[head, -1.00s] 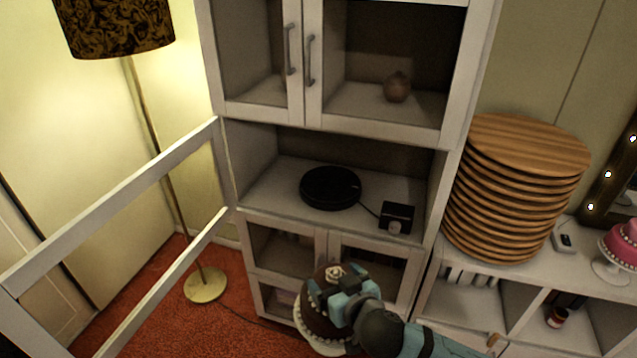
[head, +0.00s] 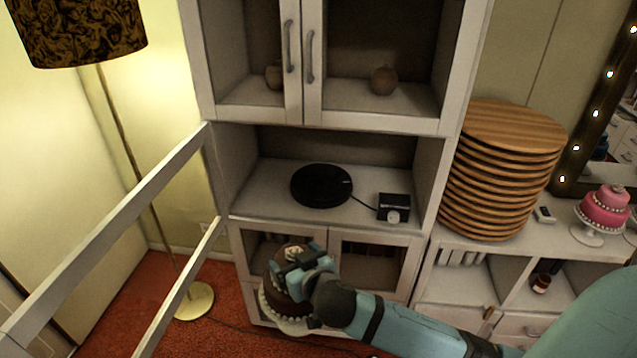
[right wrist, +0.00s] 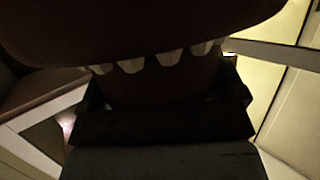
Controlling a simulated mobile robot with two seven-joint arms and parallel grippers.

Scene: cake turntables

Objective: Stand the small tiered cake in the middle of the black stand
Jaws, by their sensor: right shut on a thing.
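The small tiered cake (head: 281,304) is dark brown with white piping and a pale rosette on top. It looks upright, in front of the cabinet's lower doors, below the shelf level. My right gripper (head: 292,258) is shut on it near its upper tier and hides part of it. In the right wrist view the cake's brown underside and white piping (right wrist: 172,57) fill the top, close against the dark fingers (right wrist: 165,115). The black stand (head: 321,186) is a flat round disc on the open shelf, bare on top. My left gripper is out of view.
A black control box (head: 393,207) sits right of the stand, joined by a cable. The open door frame (head: 110,228) juts out at left. Stacked wooden boards (head: 505,170) and a pink tiered cake (head: 605,208) stand at right. Upper cabinet doors hang above the shelf.

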